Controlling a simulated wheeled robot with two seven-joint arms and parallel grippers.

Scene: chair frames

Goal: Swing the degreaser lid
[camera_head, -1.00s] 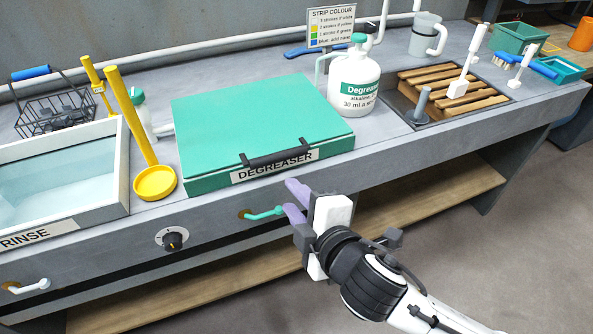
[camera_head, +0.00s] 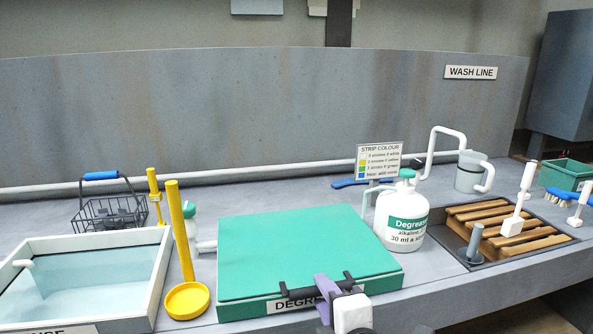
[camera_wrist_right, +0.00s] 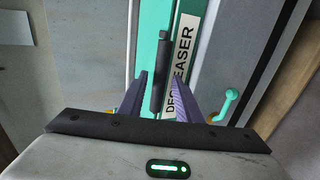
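The green degreaser lid (camera_head: 305,250) lies flat and closed on its tank at the bench's front edge. Its black bar handle (camera_head: 300,293) runs along the front, above the partly covered DEGREASER label (camera_head: 287,304). My right gripper (camera_head: 333,285) is at the right part of this handle, covering some of it. In the right wrist view the purple fingers of the gripper (camera_wrist_right: 162,92) are apart, with the black handle (camera_wrist_right: 158,75) between them and gaps visible on both sides. Whether a finger touches the handle is unclear. My left gripper is out of view.
The rinse basin (camera_head: 158,275) and yellow ladle (camera_head: 187,299) stand left of the tank. A white degreaser jug (camera_head: 400,237) stands close on its right, with a strip-colour sign (camera_head: 380,160) behind. A wooden rack (camera_head: 515,240) is farther right. A turquoise hook (camera_wrist_right: 225,103) shows below the label.

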